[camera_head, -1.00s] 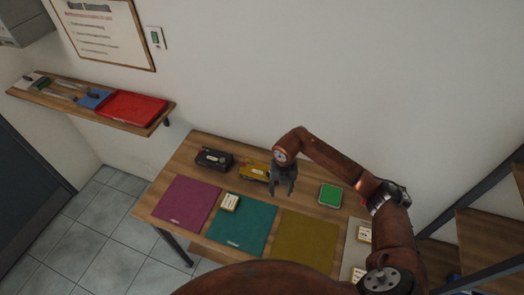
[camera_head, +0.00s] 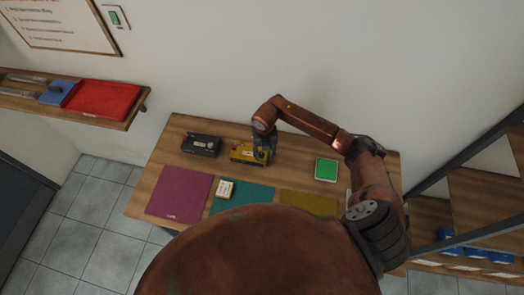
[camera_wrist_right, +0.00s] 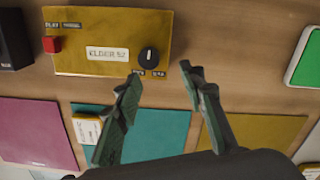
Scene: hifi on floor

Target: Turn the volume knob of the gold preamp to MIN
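The gold preamp (camera_head: 243,153) stands on the wooden table, and in the right wrist view its gold top (camera_wrist_right: 100,40) fills the upper left. It bears a red button (camera_wrist_right: 51,44), a white label and a black volume knob (camera_wrist_right: 149,56) with a white mark. Small lettering sits below the knob, too small to read surely. My right gripper (camera_head: 266,158) is at the preamp's right end. In the wrist view its fingers (camera_wrist_right: 160,76) are apart and empty, with the knob just beyond and between the tips, not visibly touched. My left gripper is not in view.
A black device (camera_head: 201,144) stands left of the preamp. Purple (camera_head: 179,194), teal (camera_head: 254,195) and olive (camera_head: 308,202) mats lie in front, with a small white-and-yellow box (camera_head: 225,189). A green-topped box (camera_head: 326,170) is to the right. A shelf with a red tray (camera_head: 103,98) is on the wall.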

